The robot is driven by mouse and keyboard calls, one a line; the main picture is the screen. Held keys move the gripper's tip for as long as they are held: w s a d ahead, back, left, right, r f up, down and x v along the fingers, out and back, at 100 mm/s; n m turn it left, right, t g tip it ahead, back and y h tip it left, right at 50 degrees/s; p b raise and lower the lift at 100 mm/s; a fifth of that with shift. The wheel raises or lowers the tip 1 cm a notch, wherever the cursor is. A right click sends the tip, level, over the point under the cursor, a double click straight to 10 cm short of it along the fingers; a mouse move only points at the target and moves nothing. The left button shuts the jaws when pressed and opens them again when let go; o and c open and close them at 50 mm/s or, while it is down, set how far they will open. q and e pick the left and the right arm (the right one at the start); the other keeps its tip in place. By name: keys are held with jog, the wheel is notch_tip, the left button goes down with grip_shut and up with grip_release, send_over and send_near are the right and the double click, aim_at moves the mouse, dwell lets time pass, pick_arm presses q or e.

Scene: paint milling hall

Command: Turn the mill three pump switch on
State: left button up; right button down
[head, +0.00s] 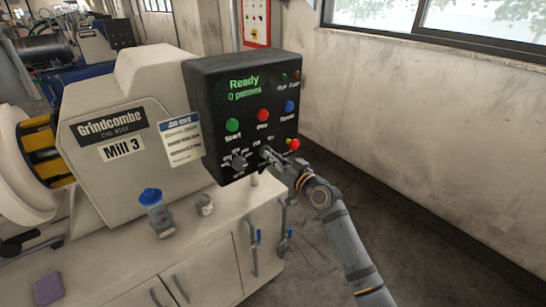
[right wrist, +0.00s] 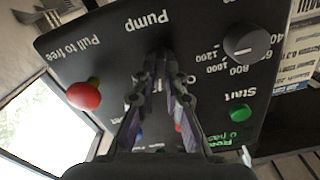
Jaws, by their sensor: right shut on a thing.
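The Mill 3 machine (head: 120,150) carries a black control panel (head: 213,110) with a green display reading "Ready". The dark pump switch (head: 263,151) is low on the panel, left of the red emergency button (head: 294,143). My right gripper (head: 271,156) reaches in from the right and is shut on this switch. In the right wrist view both fingers (right wrist: 160,75) close around the dark switch below the upside-down word "Pump"; they hide most of it, and I cannot tell its set position. My left gripper is in neither view.
The speed knob (head: 239,162) sits left of the switch. Green (head: 232,125), red (head: 263,115) and blue (head: 289,106) buttons are above. The floor at right is clear.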

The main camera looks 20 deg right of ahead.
jog(key=shift+f+m, duration=0.1)
jog(key=shift+m, duration=1)
jog(key=c, duration=1.4)
grip_release()
jog(key=v, duration=1.2)
